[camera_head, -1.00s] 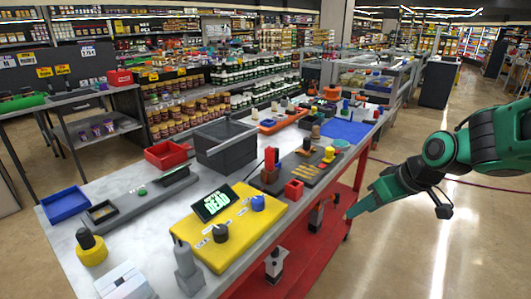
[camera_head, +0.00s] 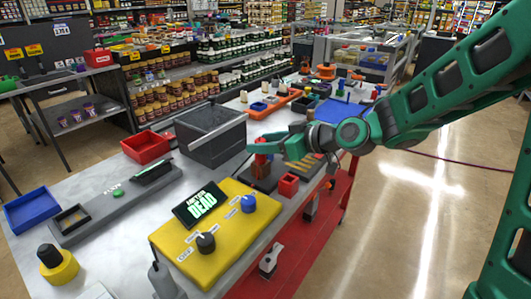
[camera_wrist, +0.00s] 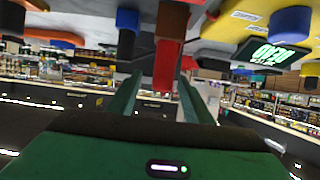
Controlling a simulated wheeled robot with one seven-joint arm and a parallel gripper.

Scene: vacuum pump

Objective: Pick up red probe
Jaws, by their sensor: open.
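The red probe (camera_head: 260,158) stands upright in a dark and brown holder (camera_head: 262,178) on the workbench, partly hidden by my gripper (camera_head: 272,153). My gripper is open, with its green fingers reaching over the bench at the probe. In the wrist view, which is upside down, the red probe (camera_wrist: 167,62) hangs from the top between the two green fingers (camera_wrist: 160,88). A gap shows on each side of it, and I cannot tell whether either finger touches it.
A red cube (camera_head: 289,184) sits close by, right of the holder. The yellow panel (camera_head: 225,222) with knobs and a screen (camera_head: 201,204) lies nearer. A grey bin (camera_head: 212,142) and a red bin (camera_head: 147,147) stand to the left. A blue tray (camera_head: 42,211) lies at the far left.

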